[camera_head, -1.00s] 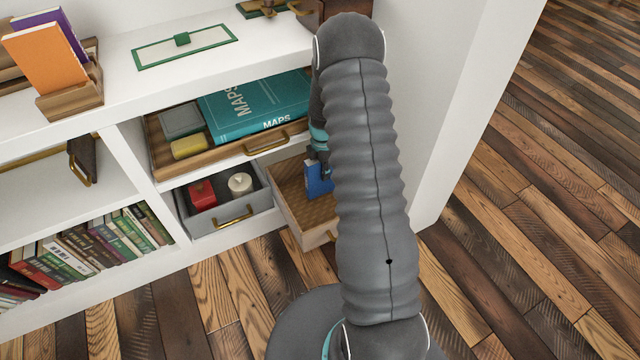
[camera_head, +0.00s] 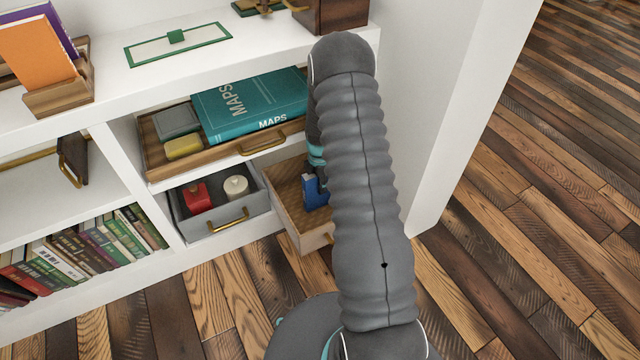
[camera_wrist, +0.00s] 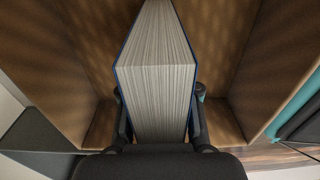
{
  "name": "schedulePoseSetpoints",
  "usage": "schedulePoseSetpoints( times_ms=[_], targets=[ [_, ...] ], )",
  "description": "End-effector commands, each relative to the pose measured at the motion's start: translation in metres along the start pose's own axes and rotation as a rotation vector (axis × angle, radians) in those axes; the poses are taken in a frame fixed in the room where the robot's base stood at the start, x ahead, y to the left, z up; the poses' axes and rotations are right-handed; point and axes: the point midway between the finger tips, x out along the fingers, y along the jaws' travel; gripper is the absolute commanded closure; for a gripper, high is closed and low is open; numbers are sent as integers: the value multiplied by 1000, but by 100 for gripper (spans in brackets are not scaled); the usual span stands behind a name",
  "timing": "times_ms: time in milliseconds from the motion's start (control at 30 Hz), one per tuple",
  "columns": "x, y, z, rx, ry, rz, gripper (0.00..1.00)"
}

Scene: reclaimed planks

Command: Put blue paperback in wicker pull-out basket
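The blue paperback (camera_head: 313,192) is inside the wicker pull-out basket (camera_head: 283,215), which is pulled out at the lower right of the shelf unit. In the wrist view the paperback (camera_wrist: 156,75) shows its pale page edges and thin blue cover edges, with the basket's woven walls (camera_wrist: 245,110) around it. My gripper (camera_wrist: 160,128) has one finger on each side of the paperback, close against its covers. In the head view my arm hides most of my gripper and part of the basket. Whether the paperback touches the basket floor is hard to tell.
A grey drawer (camera_head: 222,215) with a red item and a white candle sits left of the basket. Above is a wooden tray (camera_head: 210,155) with a teal maps book (camera_head: 250,105). A white side panel (camera_head: 440,120) stands at the right.

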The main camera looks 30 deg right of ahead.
Motion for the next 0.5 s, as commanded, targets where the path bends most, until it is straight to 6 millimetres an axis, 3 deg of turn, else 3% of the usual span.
schedulePoseSetpoints(
  times_ms=[33,100,500],
  targets=[
    [0,0,0,0,0,0,57],
    [0,0,0,0,0,0,44],
    [-7,0,0,0,0,1,44]
  ],
)
